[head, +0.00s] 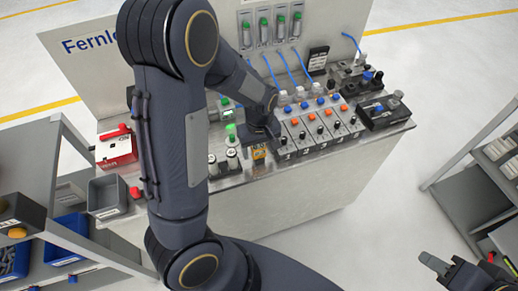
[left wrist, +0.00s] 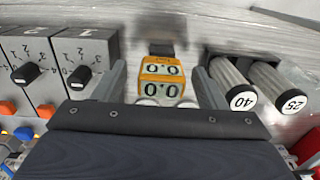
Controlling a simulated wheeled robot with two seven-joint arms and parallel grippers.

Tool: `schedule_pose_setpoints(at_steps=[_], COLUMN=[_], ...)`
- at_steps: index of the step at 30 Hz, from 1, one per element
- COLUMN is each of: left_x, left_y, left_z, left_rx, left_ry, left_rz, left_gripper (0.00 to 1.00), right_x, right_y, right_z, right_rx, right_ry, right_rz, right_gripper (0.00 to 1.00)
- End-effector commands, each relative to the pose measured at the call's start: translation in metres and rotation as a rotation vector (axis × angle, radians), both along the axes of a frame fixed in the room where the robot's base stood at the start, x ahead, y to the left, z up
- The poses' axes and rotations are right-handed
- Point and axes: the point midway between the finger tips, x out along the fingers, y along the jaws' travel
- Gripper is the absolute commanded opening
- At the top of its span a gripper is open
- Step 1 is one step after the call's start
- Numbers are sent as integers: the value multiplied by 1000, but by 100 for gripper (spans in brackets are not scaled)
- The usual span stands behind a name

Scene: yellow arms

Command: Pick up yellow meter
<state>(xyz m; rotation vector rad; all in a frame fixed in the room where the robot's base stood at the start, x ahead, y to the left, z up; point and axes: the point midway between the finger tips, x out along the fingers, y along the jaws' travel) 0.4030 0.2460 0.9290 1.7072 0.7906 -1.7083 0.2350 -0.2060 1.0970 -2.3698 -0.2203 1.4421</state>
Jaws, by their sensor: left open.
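The yellow meter (head: 259,153) stands near the front edge of the bench, with two displays on its face. In the left wrist view the meter (left wrist: 162,78) sits between the two fingers of my left gripper (left wrist: 159,72). The fingers are open, one on each side, with a gap visible on both sides. In the head view my left gripper (head: 262,138) is just behind and above the meter, and partly hides it. My right gripper (head: 452,270) is at the lower right, away from the bench; its jaw opening is unclear.
Grey control boxes with knobs (head: 318,128) stand right of the meter. Metal cylinders marked 40 and 25 (left wrist: 240,98) stand close on its other side. A red box (head: 116,148) and grey bin (head: 108,196) are at the left. The floor in front is clear.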

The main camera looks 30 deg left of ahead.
Motion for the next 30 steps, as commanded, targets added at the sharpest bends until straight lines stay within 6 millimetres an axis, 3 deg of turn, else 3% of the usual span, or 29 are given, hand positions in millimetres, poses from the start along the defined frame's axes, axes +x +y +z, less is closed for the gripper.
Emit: schedule_pose_setpoints(at_steps=[4,11,21,30], left_x=[-1,0,0,0], left_y=[0,0,0,0], left_z=[-13,-13,-13,-11], left_rx=[0,-1,-1,-1], left_ry=[1,-1,-1,-2], left_rz=[-1,-1,-1,-1], left_gripper=[65,64,20,17], right_x=[0,0,0,0], right_y=[0,0,0,0], right_z=[1,0,0,1], right_rx=[0,0,0,0], right_ry=[0,0,0,0], right_rz=[0,0,0,0], right_gripper=[36,36,36,36])
